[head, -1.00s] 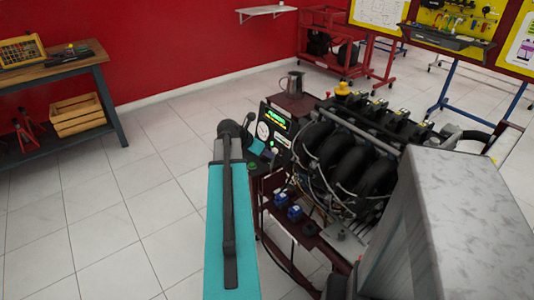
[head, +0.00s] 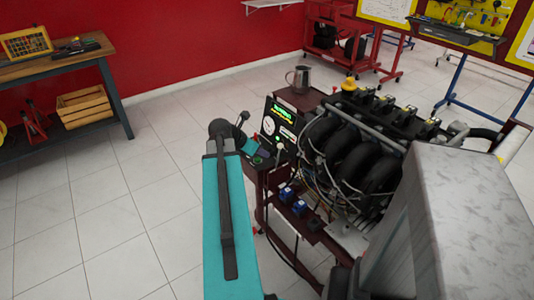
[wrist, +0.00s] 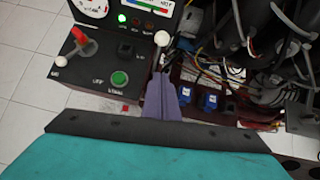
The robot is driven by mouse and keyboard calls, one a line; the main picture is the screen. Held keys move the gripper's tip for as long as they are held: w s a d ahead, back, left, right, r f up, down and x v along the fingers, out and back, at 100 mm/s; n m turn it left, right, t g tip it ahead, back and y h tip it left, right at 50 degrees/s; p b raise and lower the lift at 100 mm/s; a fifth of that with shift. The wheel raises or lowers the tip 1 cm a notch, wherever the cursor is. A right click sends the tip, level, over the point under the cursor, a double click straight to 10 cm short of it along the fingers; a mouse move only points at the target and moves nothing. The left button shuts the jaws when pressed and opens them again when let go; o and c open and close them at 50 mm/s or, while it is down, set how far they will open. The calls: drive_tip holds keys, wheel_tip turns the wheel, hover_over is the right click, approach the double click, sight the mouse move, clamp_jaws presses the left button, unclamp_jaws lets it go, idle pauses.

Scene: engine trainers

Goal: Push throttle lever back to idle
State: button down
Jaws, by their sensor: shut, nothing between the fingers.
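The throttle lever appears to be the stalk with a white round knob (wrist: 162,38) at the right edge of the control box in the wrist view. It also shows in the head view (head: 279,147), small beside the panel. My gripper (wrist: 162,80) is shut and empty, its purple fingers close together just in front of the knob. I cannot tell whether they touch the lever; its lower part is hidden behind the fingertips. The control box (wrist: 95,68) also carries a red-handled switch (wrist: 82,38) and a green button (wrist: 119,78).
The engine (head: 350,145) with hoses and wires stands right of the panel, above blue parts (head: 293,203). A metal jug (head: 300,78) stands behind the panel. A large grey box (head: 470,210) fills the lower right. Floor at left is clear up to the workbench (head: 60,65).

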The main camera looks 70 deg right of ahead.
drive_tip(key=v, duration=0.6)
drive_tip(key=shift+r, duration=0.35)
drive_tip(key=shift+a, duration=0.15)
drive_tip(key=shift+w, duration=0.1)
